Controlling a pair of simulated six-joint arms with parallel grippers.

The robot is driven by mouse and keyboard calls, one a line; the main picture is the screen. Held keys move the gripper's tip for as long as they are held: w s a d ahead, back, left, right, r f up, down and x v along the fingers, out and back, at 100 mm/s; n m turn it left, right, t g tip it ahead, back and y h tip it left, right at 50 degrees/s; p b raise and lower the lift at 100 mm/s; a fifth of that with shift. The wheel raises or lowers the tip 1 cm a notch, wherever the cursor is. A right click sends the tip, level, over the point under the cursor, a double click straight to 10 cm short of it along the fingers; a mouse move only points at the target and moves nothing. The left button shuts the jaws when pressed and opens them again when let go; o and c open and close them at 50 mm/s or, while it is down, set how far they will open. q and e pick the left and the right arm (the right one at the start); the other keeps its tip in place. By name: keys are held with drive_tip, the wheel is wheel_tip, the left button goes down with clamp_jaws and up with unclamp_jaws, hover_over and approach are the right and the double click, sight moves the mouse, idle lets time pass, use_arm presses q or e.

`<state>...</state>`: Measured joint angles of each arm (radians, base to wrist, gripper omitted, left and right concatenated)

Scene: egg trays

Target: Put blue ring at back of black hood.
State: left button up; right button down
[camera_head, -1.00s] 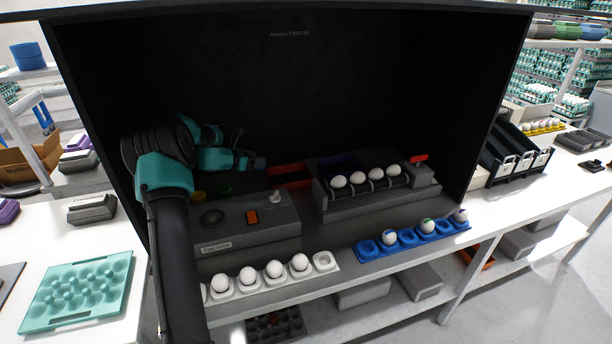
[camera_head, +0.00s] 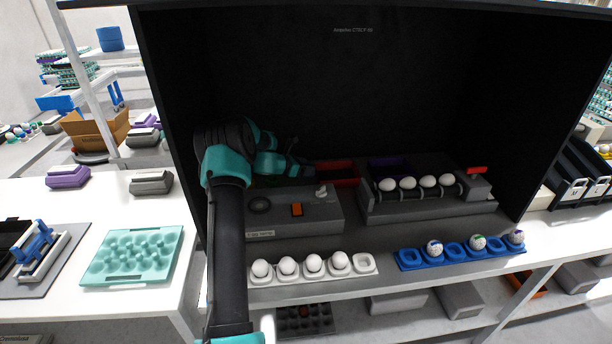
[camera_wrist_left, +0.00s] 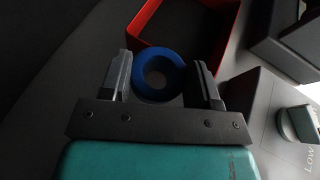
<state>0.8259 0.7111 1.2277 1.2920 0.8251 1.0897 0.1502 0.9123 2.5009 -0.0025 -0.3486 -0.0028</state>
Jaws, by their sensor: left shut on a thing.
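The black hood (camera_head: 330,80) is a large dark box with an open front. My left gripper (camera_head: 303,162) is inside it, behind the grey device with the orange switch. In the left wrist view my left gripper (camera_wrist_left: 162,75) is shut on the blue ring (camera_wrist_left: 158,75), which lies between its two fingers with its hole showing. In the head view the ring cannot be made out. The hood's back floor under the ring is dark and hard to read. My right gripper is not in view.
A red open box (camera_head: 345,166) stands just right of my gripper; its wall (camera_wrist_left: 131,24) is close beyond the ring. The grey device (camera_head: 290,212) and an egg roller unit (camera_head: 420,203) stand in front. White (camera_head: 364,262) and blue (camera_head: 411,258) egg trays line the front.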

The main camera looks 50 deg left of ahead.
sight(305, 182)
use_arm(q)
drive_tip(key=shift+f, duration=1.9)
drive_tip(key=o, duration=0.6)
drive_tip(key=shift+f, duration=0.1)
drive_tip(key=shift+o, duration=0.2)
drive_tip(key=shift+s, duration=0.1)
drive_tip(key=v, duration=0.7)
drive_tip(key=shift+s, duration=0.15)
drive_tip(key=shift+r, duration=0.2)
